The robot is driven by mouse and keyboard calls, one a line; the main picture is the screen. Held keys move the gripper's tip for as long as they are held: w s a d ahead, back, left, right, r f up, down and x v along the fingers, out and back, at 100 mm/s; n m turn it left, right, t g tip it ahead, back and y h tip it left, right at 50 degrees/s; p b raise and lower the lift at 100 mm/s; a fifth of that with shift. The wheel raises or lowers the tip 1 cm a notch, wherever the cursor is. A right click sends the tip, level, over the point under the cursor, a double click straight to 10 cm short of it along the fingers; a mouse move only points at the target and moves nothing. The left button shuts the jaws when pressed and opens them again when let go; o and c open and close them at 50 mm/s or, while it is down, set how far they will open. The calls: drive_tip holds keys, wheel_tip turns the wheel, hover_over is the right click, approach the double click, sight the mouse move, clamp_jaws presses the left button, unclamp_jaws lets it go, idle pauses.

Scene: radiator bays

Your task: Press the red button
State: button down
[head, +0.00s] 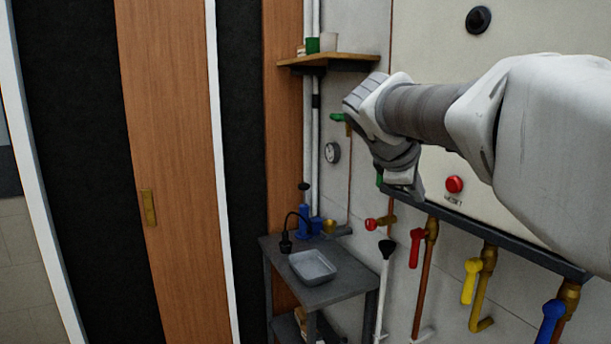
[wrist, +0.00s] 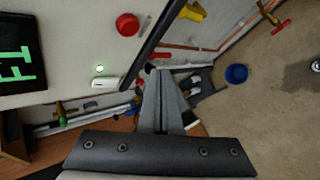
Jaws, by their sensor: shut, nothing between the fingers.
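The red button (head: 454,184) is a round red knob on the cream wall panel, above a small label plate. In the wrist view a round red thing (wrist: 127,24) on the pale panel, at upper left, looks like the same button. My gripper (wrist: 158,72) is shut and empty, its fingers together in the middle of the wrist view. The fingertips are apart from the button, below and to the right of it in that view. In the head view my wrist is to the left of the button, and the fingertips cannot be made out.
A dark rail (head: 500,237) runs below the button, with red, yellow (head: 470,281) and blue valve handles under it. A grey table (head: 340,293) with a tray stands lower left, below a wooden shelf (head: 328,61). A blue bucket (wrist: 236,73) is on the floor.

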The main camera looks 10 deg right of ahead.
sight(449, 191)
drive_tip(key=shift+w+d+p, duration=0.25)
drive_tip(key=shift+w+d, duration=0.1)
drive_tip(key=shift+d, duration=0.6)
drive_tip(key=shift+w+d+p, duration=0.3)
drive_tip(key=shift+d, duration=0.65)
drive_tip(key=shift+w+d+p, duration=0.25)
drive_tip(key=shift+w+d, duration=0.1)
drive_tip(key=shift+d, duration=0.6)
drive_tip(key=shift+d, duration=0.1)
drive_tip(key=shift+w+d, duration=0.15)
drive_tip(key=shift+d, duration=0.15)
drive_tip(key=shift+w+d+p, duration=0.15)
drive_tip(key=shift+d+p, duration=0.3)
idle(0.5)
drive_tip(key=shift+a, duration=0.1)
drive_tip(key=shift+s+a+b, duration=0.3)
drive_tip(key=shift+a, duration=0.45)
drive_tip(key=a, duration=0.1)
drive_tip(key=s+a+b, duration=0.1)
drive_tip(key=a, duration=0.2)
drive_tip(key=shift+s+a, duration=0.35)
